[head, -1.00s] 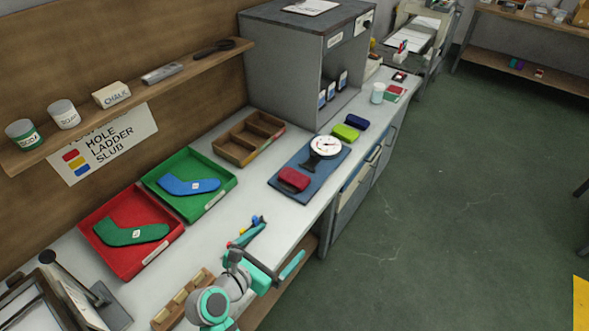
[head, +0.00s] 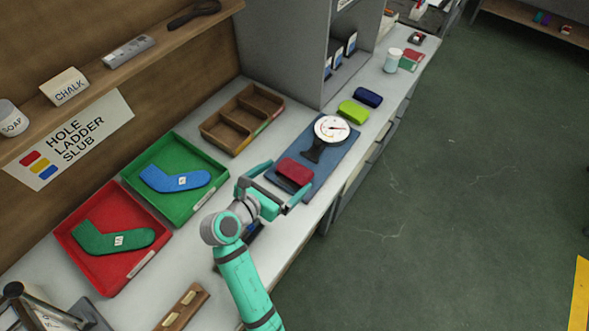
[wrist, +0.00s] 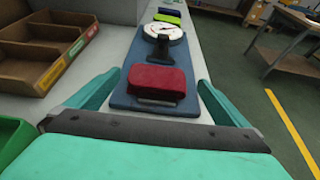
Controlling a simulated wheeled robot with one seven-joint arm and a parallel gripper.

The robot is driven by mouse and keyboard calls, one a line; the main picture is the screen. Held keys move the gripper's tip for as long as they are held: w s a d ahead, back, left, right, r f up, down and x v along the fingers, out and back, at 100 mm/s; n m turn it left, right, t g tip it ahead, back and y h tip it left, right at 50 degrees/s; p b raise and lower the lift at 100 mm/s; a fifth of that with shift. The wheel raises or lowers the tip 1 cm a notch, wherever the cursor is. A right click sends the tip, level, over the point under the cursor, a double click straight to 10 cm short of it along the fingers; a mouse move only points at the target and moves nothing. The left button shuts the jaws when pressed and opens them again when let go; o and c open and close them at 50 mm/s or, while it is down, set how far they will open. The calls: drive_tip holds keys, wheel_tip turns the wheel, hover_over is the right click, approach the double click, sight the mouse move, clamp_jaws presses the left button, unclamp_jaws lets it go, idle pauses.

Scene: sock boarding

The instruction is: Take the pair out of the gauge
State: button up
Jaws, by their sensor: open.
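The gauge (head: 331,129) has a round white dial and a black stem and stands on a blue base board (head: 338,162). A dark red folded pair (head: 294,171) sits at the near end of the board, on the gauge's dark lower part. It also shows in the wrist view (wrist: 157,82), with a pale edge under its front. My gripper (head: 279,184) is open at the near end of the board, its fingers spread to either side of the red pair. In the wrist view the fingers (wrist: 158,98) flank the pair with gaps on both sides, not touching it.
Lime (head: 353,112) and navy (head: 368,97) folded pairs lie beyond the gauge. A wooden divided tray (head: 242,119) stands left. A green tray (head: 204,206) holds a blue sock; a red tray (head: 76,247) holds a green one. The grey cabinet (head: 283,50) rises behind.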

sight(297, 168)
drive_tip(key=shift+x, duration=3.4)
drive_tip(key=shift+a, duration=0.1)
drive_tip(key=c, duration=1)
drive_tip(key=shift+r, duration=0.1)
